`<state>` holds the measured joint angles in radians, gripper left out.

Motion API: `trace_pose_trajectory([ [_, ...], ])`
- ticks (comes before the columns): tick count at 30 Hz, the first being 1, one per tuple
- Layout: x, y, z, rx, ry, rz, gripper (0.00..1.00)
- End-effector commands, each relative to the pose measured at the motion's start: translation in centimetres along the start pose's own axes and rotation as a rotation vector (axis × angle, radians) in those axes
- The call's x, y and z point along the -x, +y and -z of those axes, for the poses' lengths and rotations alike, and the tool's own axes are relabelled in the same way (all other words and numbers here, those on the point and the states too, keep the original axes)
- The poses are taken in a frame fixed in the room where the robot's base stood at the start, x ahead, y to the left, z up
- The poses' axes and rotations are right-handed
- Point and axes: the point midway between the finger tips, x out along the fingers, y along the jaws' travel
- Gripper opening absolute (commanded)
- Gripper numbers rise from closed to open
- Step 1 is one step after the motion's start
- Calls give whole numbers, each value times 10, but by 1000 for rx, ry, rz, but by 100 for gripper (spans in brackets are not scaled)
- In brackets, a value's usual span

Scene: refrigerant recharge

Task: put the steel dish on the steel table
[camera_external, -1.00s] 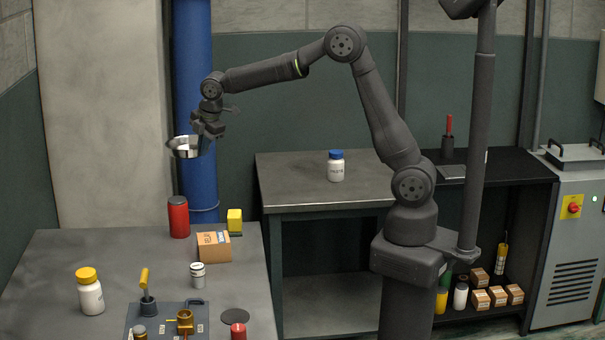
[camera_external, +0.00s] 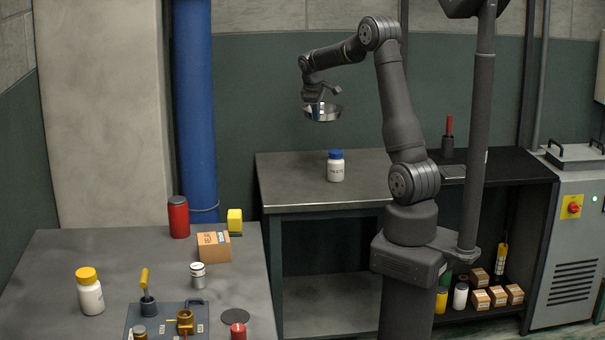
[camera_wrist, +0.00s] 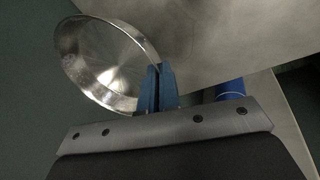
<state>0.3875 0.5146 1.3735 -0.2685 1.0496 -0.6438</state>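The steel dish (camera_external: 323,113) is a shallow, round, shiny pan held in the air by my gripper (camera_external: 317,98). In the wrist view the dish (camera_wrist: 98,68) is at the upper left, and the blue fingertips of my gripper (camera_wrist: 158,88) are shut on its rim. The dish looks empty. It is above the back part of the steel table (camera_external: 285,188), which stands in the middle of the external view, clear of its top. The gap to the tabletop is hard to judge.
A white bottle with a blue lid (camera_external: 336,167) stands on the steel table; the tabletop to its left is bare. A blue pipe (camera_external: 196,100) rises at the left. The front-left workbench (camera_external: 60,255) holds a red canister (camera_external: 178,217), a cardboard box (camera_external: 214,246) and other items.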

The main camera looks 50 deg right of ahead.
Motion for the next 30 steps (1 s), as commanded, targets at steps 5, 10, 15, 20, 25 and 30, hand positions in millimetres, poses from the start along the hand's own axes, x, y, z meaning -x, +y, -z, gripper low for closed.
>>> trace_pose_trajectory([
  [5, -13, 42, -64, -175, -57, -8, 0],
  [10, -20, 62, -102, -277, -91, -12, 0],
  [15, -23, 74, -129, -346, -115, -15, 0],
  [20, -50, 64, -130, -348, -119, -12, 0],
  [25, -79, 55, -129, -348, -118, -12, 0],
  [30, -98, 48, -123, -346, -115, -15, 0],
])
